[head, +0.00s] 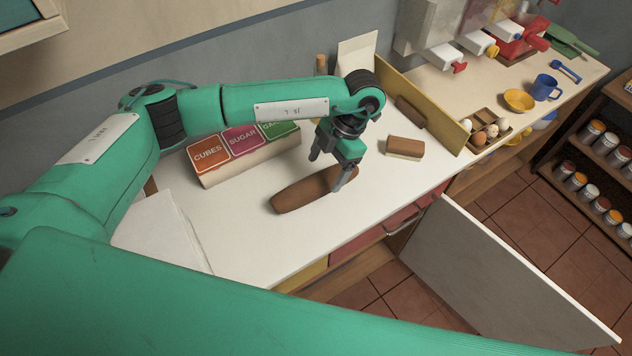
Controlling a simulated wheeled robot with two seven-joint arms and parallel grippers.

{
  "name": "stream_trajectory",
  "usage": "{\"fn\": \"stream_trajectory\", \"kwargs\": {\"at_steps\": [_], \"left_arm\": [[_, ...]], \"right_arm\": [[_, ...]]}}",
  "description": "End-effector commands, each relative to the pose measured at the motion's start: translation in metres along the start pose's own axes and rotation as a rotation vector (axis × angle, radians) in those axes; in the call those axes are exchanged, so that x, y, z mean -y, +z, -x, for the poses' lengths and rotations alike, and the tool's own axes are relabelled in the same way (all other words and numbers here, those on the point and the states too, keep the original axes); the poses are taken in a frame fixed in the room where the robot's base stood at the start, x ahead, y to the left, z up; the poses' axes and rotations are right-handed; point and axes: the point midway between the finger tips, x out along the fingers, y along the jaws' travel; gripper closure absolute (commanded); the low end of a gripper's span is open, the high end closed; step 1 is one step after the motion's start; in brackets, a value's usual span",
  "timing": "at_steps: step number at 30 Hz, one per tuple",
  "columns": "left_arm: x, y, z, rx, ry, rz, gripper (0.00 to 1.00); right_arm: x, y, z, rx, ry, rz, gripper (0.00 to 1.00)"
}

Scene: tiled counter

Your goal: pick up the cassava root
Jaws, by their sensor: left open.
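The cassava root (300,193) is a long brown tapered root lying on the white counter (255,243). My left gripper (330,172) points down over the root's right end, with its fingers apart. One finger is on the far side of the root and the other is at its near right end. I cannot tell whether the fingers touch it. The gripper hides part of the root's right end. My right gripper is not in view.
A box labelled cubes and sugar (240,155) stands behind the root. A brown and cream block (404,148) lies to the right, before a yellow divider board (425,105). An open cabinet door (500,275) juts out below the counter. Bare counter lies in front of the root.

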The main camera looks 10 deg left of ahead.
Motion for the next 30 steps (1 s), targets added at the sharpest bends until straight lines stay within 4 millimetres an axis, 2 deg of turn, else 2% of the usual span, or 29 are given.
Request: {"fn": "stream_trajectory", "kwargs": {"at_steps": [5,12,20,27,30], "left_arm": [[-0.002,-0.004,-0.017,-0.003,-0.001,0.000,0.20],[-0.003,-0.003,-0.046,-0.002,-0.001,0.000,0.20],[-0.003,-0.002,-0.050,0.000,0.001,0.000,0.20],[-0.003,-0.002,-0.049,0.000,0.001,0.000,0.68],[-0.003,-0.002,-0.048,0.000,0.001,0.000,0.85]], "right_arm": [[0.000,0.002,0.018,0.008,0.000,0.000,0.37],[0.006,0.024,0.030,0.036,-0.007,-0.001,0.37],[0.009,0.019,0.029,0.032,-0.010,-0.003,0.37],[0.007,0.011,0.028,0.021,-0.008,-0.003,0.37],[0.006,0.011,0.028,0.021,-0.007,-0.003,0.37]]}}
